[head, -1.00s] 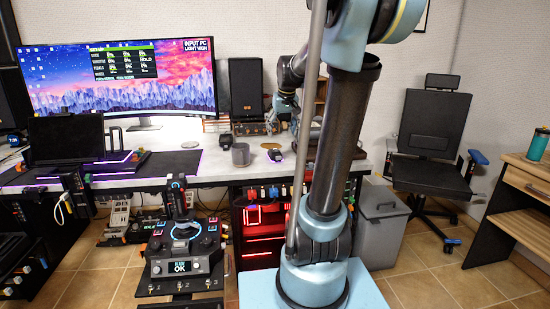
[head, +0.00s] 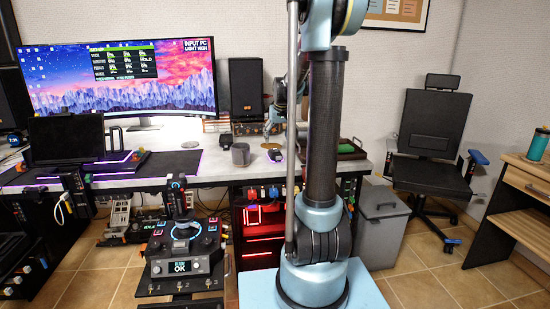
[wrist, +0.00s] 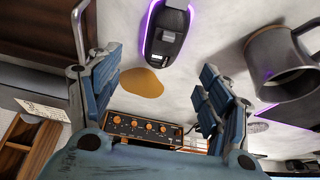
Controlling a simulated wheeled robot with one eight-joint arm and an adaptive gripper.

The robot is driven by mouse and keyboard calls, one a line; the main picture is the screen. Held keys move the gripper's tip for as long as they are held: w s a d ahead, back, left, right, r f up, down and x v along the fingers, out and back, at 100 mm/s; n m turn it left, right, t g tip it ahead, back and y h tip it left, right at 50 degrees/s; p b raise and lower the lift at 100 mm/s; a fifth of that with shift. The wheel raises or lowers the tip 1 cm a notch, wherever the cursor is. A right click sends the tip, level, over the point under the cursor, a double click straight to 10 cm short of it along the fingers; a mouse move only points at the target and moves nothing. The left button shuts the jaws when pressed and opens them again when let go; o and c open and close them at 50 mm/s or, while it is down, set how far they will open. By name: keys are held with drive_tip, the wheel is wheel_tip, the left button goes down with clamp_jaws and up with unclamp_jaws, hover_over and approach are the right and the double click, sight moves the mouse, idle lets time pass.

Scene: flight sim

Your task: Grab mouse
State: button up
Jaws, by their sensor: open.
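The mouse (wrist: 167,28) is dark with a purple glowing edge and a pale label patch. It lies on the light desk top at the top of the wrist view, and shows small in the head view (head: 275,156). My gripper (wrist: 155,72) is open and empty, its blue fingers wide apart. In the wrist picture the mouse is above the gap between the fingers, not between them. In the head view my gripper (head: 273,122) is above the desk, behind the mouse and apart from it. My arm hides part of the desk to the right.
A dark mug (wrist: 273,56) stands to the right of the mouse in the wrist view. An orange-brown coaster (wrist: 140,83) lies flat nearby. A box with orange knobs (wrist: 145,128) is at the back of the desk. A wooden organiser (wrist: 32,147) is at lower left.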

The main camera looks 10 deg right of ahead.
sight(275, 154)
drive_tip(key=shift+s+x, duration=0.15)
drive_tip(key=shift+x, duration=1.95)
drive_tip(key=shift+s+x, duration=0.15)
drive_tip(key=shift+x, duration=2)
drive_tip(key=shift+a, duration=0.15)
drive_tip(key=c, duration=1.2)
